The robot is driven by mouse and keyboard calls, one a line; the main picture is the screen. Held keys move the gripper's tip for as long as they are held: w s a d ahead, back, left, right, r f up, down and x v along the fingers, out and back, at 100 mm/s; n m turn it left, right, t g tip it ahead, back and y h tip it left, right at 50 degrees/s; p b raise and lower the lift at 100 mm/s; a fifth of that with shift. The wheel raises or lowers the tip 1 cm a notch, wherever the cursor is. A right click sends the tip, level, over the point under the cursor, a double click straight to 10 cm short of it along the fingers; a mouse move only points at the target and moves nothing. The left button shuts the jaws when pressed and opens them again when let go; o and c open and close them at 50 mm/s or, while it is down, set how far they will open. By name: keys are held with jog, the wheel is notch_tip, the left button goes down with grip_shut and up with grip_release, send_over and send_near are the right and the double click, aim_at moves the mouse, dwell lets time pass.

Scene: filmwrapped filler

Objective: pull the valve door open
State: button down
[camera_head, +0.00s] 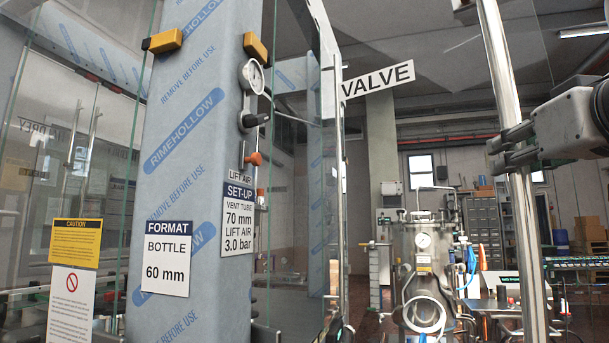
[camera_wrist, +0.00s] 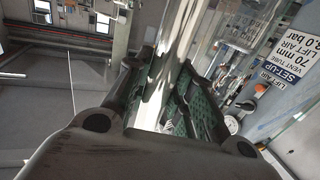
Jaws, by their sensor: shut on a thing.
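The valve door is a clear glass panel with a white VALVE label (camera_head: 378,80) near its top. A tall chrome bar handle (camera_head: 526,235) runs up its right side, slightly tilted in the head view. My gripper (camera_head: 514,146) comes in from the right and is shut around this bar at about mid-height. In the wrist view the shiny bar (camera_wrist: 182,30) passes between the green-padded fingers (camera_wrist: 172,105). The exact contact behind the bar is partly hidden. The glass is hard to make out, so I cannot tell exactly how far the door stands open.
A film-wrapped column (camera_head: 185,130) with a pressure gauge (camera_head: 252,77) and a FORMAT label (camera_head: 167,258) stands at left. A metal frame edge (camera_head: 338,170) rises beside the door. A steel tank (camera_head: 424,260) stands behind the glass. Shelves and boxes are farther back.

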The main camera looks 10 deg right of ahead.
dwell(0.3)
jog(key=c, duration=1.2)
grip_release()
jog(key=s+a, duration=0.1)
jog(key=s, duration=1.1)
jog(key=shift+a, duration=0.35)
